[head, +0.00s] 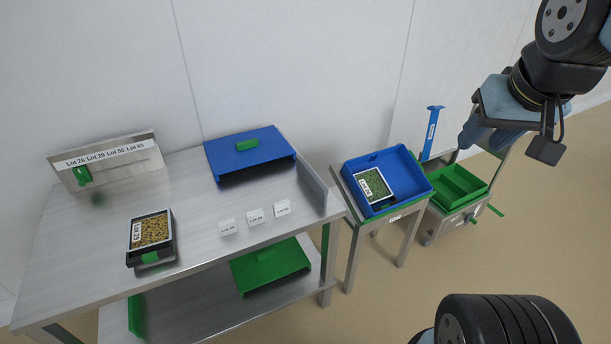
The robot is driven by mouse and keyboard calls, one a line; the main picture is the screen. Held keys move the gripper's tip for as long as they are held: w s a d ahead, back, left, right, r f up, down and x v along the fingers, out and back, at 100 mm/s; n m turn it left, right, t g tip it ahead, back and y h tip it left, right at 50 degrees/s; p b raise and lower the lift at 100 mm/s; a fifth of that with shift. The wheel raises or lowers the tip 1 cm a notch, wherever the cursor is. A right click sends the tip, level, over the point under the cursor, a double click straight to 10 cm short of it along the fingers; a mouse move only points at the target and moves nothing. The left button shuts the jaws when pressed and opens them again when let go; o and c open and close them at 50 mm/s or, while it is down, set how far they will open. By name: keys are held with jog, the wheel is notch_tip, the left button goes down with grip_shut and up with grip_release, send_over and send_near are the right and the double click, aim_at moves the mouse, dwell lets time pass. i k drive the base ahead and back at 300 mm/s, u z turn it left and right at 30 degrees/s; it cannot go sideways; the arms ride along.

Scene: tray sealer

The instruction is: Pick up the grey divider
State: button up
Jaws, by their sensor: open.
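I cannot pick out with certainty a loose grey divider. A grey upright panel (313,181) stands along the right end of the metal table (190,205), and it may be fixed to it. My gripper (506,142) is at the upper right, open and with nothing visible between its fingers. It is well to the right of the table, above and in front of the green two-part bin (460,187) in the picture.
A blue bin (415,168) on a stand holds a tray of green contents (372,187). A black tray of brown pieces (151,238), several lot cards (255,217), a blue cover (250,155) and a lot board (108,160) are on the table. A green piece (270,268) lies below.

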aim_at(320, 190)
jog(key=z, duration=0.1)
jog(key=i, duration=0.9)
jog(key=u, duration=0.05)
